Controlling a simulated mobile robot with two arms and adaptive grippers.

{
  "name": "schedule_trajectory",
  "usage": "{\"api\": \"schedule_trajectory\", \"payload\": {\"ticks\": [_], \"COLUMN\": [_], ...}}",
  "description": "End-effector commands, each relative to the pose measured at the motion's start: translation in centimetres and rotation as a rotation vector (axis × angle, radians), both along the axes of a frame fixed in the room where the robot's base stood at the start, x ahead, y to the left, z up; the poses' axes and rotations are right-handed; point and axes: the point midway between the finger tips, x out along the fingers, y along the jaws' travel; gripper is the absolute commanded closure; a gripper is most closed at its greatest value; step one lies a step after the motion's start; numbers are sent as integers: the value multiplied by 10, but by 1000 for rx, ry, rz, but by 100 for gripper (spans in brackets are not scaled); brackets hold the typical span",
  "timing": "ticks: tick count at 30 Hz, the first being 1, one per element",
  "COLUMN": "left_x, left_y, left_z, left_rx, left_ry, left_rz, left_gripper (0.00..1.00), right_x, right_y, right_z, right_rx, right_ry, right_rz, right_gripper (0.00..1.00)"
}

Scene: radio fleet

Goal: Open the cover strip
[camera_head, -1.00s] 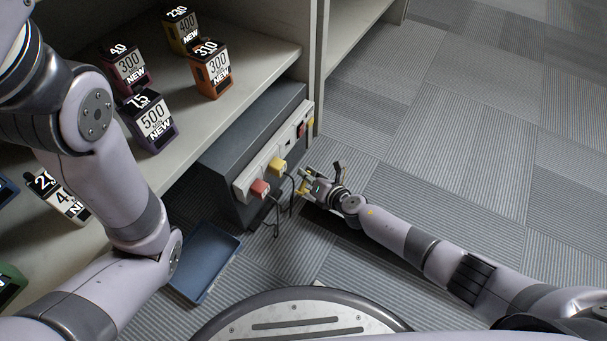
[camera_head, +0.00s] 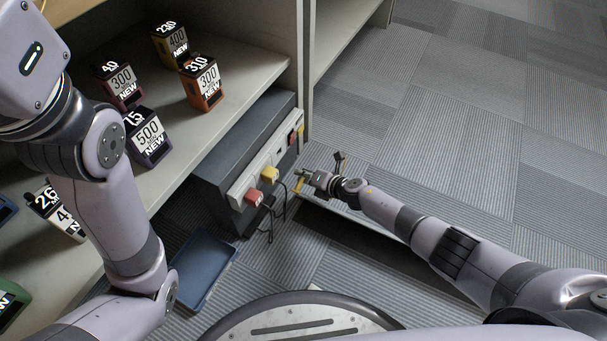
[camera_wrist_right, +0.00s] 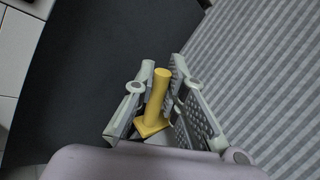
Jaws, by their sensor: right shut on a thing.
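My right gripper (camera_head: 303,182) is shut on a yellow handle (camera_wrist_right: 157,97), low over the floor beside the grey box. In the right wrist view the handle is an upright peg with a square foot, between the two fingers. A long strip with a pale edge (camera_head: 325,214) runs under my right forearm, with a dark band (camera_head: 350,232) along it. It looks like the cover strip; I cannot tell whether the dark band is its face or an opening. My left arm is at the left; its gripper is out of view.
A dark grey box (camera_head: 222,160) carries a white socket strip (camera_head: 246,181) with a red plug (camera_head: 253,197) and a yellow plug (camera_head: 270,174). Cables hang near my right gripper. A blue tray (camera_head: 205,268) lies in front. Labelled boxes stand on the shelf (camera_head: 245,75). Carpet at right is clear.

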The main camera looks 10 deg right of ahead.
Motion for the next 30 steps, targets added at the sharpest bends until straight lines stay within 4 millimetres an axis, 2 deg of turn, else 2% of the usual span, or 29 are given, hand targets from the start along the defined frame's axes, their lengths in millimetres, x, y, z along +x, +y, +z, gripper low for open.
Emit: {"api": "schedule_trajectory", "payload": {"ticks": [2, 3, 12, 24, 30], "left_x": [0, 0, 0, 0, 0], "left_y": [0, 0, 0, 0, 0], "left_z": [0, 0, 0, 0, 0], "left_rx": [0, 0, 0, 2, 2], "left_ry": [0, 0, 1, 1, 0], "left_rz": [0, 0, 0, 3, 2], "left_gripper": [60, 60, 60, 60, 60], "right_x": [0, 0, 0, -1, -13], "right_y": [1, 1, 0, -4, -15], "right_z": [0, 0, 0, 3, 12], "right_rx": [1, 1, -1, -6, -8], "right_ry": [-1, -1, -1, -5, -7], "right_rz": [0, 0, 0, -1, 1], "right_gripper": [100, 86, 67, 67, 67]}}
